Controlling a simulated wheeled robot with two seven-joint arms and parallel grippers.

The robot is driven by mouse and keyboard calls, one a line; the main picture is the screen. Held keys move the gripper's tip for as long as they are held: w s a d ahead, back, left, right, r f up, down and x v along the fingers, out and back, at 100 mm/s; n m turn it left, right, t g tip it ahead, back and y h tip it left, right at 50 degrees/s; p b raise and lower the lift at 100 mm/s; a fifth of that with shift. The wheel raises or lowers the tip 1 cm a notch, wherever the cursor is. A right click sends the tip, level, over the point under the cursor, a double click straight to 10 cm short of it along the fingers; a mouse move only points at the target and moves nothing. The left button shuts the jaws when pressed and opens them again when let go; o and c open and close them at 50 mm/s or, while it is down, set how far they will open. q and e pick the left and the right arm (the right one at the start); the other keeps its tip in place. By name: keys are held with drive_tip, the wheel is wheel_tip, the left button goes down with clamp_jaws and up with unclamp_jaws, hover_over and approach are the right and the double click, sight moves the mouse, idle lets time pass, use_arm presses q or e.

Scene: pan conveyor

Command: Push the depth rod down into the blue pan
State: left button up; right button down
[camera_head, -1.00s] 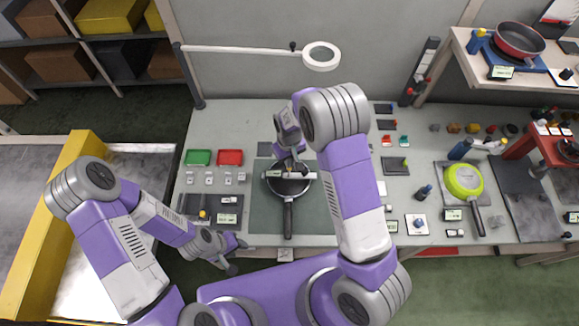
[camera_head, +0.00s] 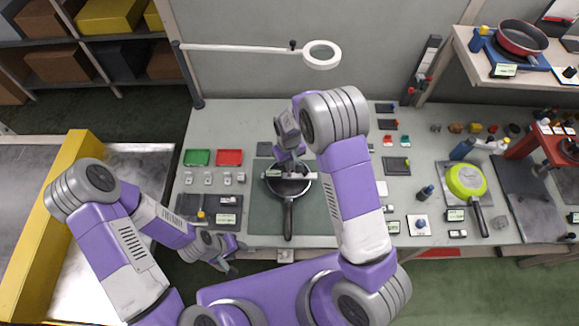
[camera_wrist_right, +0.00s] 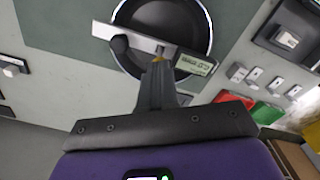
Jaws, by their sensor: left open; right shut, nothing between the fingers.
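The pan (camera_head: 288,189) lies on a dark mat, its handle pointing to the front. It looks dark, not clearly blue; its round inside also shows in the right wrist view (camera_wrist_right: 155,20). A silver depth gauge bar (camera_head: 307,176) lies across the pan, with a small display (camera_wrist_right: 194,65) and a black knob (camera_wrist_right: 120,44). My left gripper (camera_head: 234,262) is open, low by the front table edge.
Green (camera_head: 197,157) and red (camera_head: 229,157) trays lie left of the pan. A ring lamp (camera_head: 321,54) reaches over the back. The mat right of the pan is partly under my right arm.

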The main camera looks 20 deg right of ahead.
drive_tip(key=shift+f+b, duration=1.1)
drive_tip(key=shift+f, duration=0.35)
drive_tip(key=shift+r, duration=0.1)
idle(0.5)
drive_tip(key=shift+r+p, duration=3.1)
drive_tip(key=shift+r, duration=1.35)
